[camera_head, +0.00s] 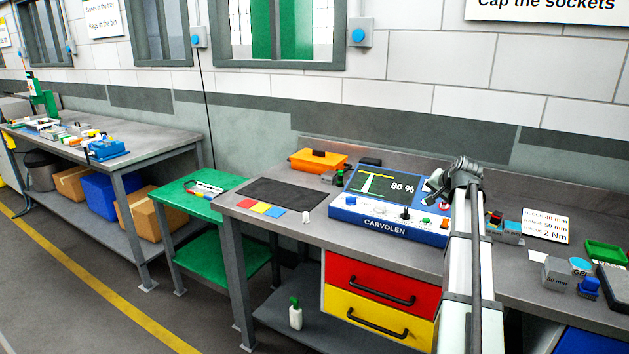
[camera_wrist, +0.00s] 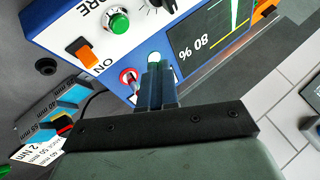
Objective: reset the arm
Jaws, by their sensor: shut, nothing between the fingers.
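My gripper (camera_wrist: 155,72) is shut and empty in the wrist view, its fingertips close together beside the face of the blue and white CARVOLEN unit. In the head view my gripper (camera_head: 432,192) is at the unit's right end, at the top of my raised arm, partly hidden. The CARVOLEN unit (camera_head: 385,226) stands on the grey bench, its screen reading 80 %. In the wrist view, a red-ringed button (camera_wrist: 128,76) and a pale round button (camera_wrist: 154,57) lie by the fingertips. Whether the fingers touch the panel I cannot tell. An orange rocker switch (camera_wrist: 80,55) and a green knob (camera_wrist: 118,21) are farther off.
Left of the unit are a dark mat (camera_head: 284,193), coloured cards (camera_head: 262,208) and an orange case (camera_head: 318,161). Right of my arm are a spec card (camera_head: 546,225), grey blocks (camera_head: 558,271) and a green tray (camera_head: 606,252). The wall stands behind the bench.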

